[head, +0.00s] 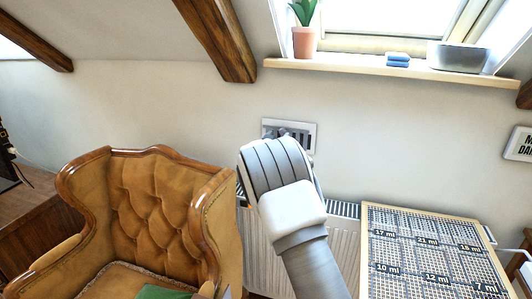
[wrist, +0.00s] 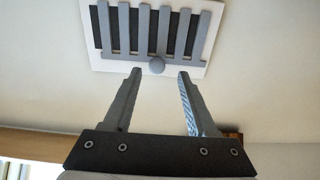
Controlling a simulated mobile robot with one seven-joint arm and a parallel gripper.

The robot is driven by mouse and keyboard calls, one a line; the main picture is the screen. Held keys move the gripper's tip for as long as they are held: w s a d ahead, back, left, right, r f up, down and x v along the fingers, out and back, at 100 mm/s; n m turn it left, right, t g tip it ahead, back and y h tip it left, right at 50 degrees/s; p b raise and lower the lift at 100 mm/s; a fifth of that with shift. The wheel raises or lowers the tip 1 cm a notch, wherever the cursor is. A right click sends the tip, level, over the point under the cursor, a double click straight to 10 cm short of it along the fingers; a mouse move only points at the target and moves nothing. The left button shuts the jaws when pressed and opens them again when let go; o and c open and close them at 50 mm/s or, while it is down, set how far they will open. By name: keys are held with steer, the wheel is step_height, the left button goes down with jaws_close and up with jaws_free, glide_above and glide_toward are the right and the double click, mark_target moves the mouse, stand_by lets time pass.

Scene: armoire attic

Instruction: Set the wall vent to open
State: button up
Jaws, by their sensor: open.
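The wall vent (head: 302,127) is a white-framed plate on the wall below the window sill, partly hidden behind my arm in the head view. In the wrist view the vent (wrist: 199,68) shows several grey upright slats with dark gaps between some of them. My gripper's fingers are hidden in the head view.
A white radiator (head: 343,240) stands on the wall below the vent. A tan tufted armchair (head: 150,205) is at left, and a gridded board (head: 432,255) at right. The window sill (head: 390,72) above holds a potted plant (head: 304,40), a blue item and a metal container.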

steer(key=v, duration=1.5)
steer(key=s+d+r+n+g+y+p, duration=0.1)
steer(key=s+r+n+g+y+p, duration=0.3)
steer(key=s+r+y, duration=0.65)
steer(key=s+d+r+g+h+p, duration=0.1)
steer(key=s+d+g+h+p, duration=0.1)
steer(key=s, duration=1.3)
steer(key=s+d+g+h+p, duration=0.1)
steer(key=s+d+g+p, duration=0.2)
steer(key=s, duration=1.3)
steer(key=d+g, duration=0.2)
steer(key=shift+s+d+r+h, duration=0.3)
steer(key=shift+d+r+h, duration=0.05)
steer(key=shift+d+r, duration=0.05)
